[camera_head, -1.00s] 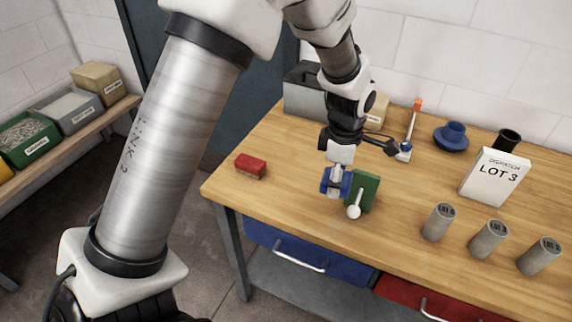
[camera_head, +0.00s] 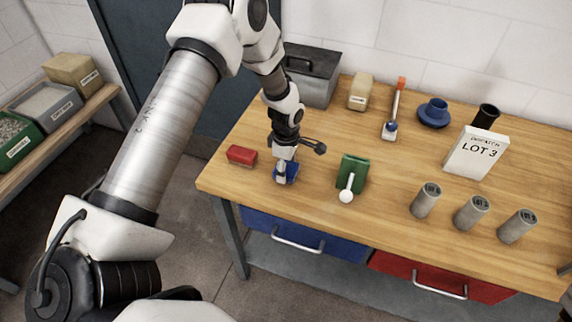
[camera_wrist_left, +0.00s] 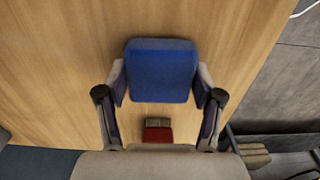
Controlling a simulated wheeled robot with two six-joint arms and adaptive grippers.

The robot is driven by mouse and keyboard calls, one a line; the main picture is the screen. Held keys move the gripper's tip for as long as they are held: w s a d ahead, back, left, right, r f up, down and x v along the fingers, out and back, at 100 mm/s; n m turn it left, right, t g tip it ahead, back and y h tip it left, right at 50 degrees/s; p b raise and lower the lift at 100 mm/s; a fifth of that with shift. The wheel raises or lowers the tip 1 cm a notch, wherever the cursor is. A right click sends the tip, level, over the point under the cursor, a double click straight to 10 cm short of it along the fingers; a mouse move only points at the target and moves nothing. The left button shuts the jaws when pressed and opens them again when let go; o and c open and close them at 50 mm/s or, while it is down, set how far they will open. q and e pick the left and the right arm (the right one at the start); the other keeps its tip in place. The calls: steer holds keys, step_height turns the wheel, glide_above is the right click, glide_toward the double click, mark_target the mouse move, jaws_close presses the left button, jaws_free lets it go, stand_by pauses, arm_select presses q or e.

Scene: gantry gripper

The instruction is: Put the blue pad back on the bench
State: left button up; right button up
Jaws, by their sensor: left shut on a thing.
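The blue pad (camera_head: 291,174) is held in my left gripper (camera_head: 284,171), low over the left part of the wooden bench (camera_head: 310,215). I cannot tell whether the pad touches the bench top. In the left wrist view the blue pad (camera_wrist_left: 162,70) sits between the two fingers of my left gripper (camera_wrist_left: 160,85), which are shut on its sides. My right gripper is not in view.
A red block (camera_head: 241,155) lies left of the pad. A green block with a white-knobbed lever (camera_head: 353,172) stands to its right. Several grey cylinders (camera_head: 472,212) and a LOT 3 sign (camera_head: 476,153) stand further right. A toolbox (camera_head: 315,75) is behind.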

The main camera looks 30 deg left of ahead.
mark_target(287, 168)
arm_select(q)
steer(key=shift+d+r, duration=0.1)
steer(key=shift+d, duration=0.1)
steer(key=o, duration=1.1)
steer(key=shift+f, duration=0.2)
steer(key=shift+a, duration=0.1)
steer(key=shift+r, duration=0.35)
steer(key=shift+r+b, duration=0.3)
steer(key=shift+r, duration=0.05)
step_height(287, 168, up, 11)
steer(key=b, duration=0.2)
steer(key=shift+b, duration=0.35)
